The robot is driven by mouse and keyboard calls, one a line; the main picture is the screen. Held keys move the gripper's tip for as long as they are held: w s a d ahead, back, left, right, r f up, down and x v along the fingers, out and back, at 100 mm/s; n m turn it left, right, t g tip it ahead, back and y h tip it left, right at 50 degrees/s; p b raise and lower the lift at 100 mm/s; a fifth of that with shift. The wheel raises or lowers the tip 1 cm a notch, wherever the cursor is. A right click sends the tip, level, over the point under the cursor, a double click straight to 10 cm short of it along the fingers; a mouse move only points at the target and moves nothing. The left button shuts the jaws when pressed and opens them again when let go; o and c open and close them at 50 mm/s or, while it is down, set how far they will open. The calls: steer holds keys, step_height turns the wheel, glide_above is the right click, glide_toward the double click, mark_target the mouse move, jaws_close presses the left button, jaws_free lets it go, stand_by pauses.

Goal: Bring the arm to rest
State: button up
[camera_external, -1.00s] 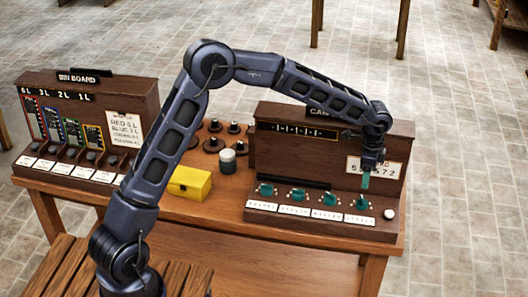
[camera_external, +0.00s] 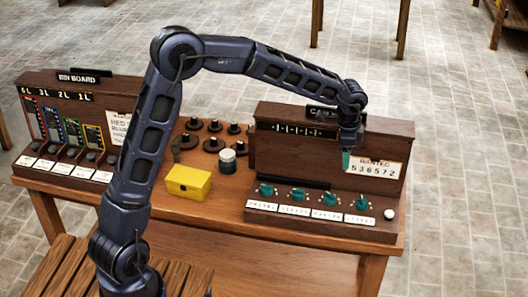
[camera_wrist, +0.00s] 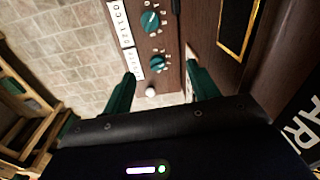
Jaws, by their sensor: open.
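My gripper (camera_external: 346,160) hangs in front of the upright panel of the right-hand wooden console (camera_external: 290,150), above its row of green knobs. Its green fingers also show in the wrist view (camera_wrist: 160,92), spread apart with nothing between them. Beyond them in the wrist view are two green knobs (camera_wrist: 150,22) (camera_wrist: 157,63) and a round white button (camera_wrist: 151,92). My gripper is apart from the knobs. A white card (camera_external: 374,168) on the panel reads "WANTED 536572".
A yellow box (camera_external: 189,182) and a grey, white-topped cylinder (camera_external: 228,161) stand on the table (camera_external: 230,210) left of the console. Several black weights (camera_external: 213,145) stand behind them. The bin board (camera_external: 75,110) is at the left end. Tiled floor lies open to the right.

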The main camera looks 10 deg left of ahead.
steer(key=s+a+r+n+t, duration=0.1)
steer(key=s+a+r+n, duration=0.2)
steer(key=a, duration=0.8)
steer(key=a+r+n+y, duration=0.1)
steer(key=a+r+n, duration=0.1)
steer(key=a+r, duration=0.65)
steer(key=s+a+r+n+t, duration=0.1)
steer(key=s+a+r+n, duration=0.15)
steer(key=a, duration=1.05)
steer(key=s+a+f+n+t, duration=0.1)
steer(key=s+a+n, duration=0.8)
steer(key=s+a, duration=0.9)
steer(key=a+f, duration=0.1)
steer(key=a, duration=0.2)
steer(key=shift+a+f+t+h, duration=0.15)
steer(key=shift+f+t+h, duration=0.15)
steer(key=shift+t, duration=0.1)
steer(key=shift+n, duration=0.25)
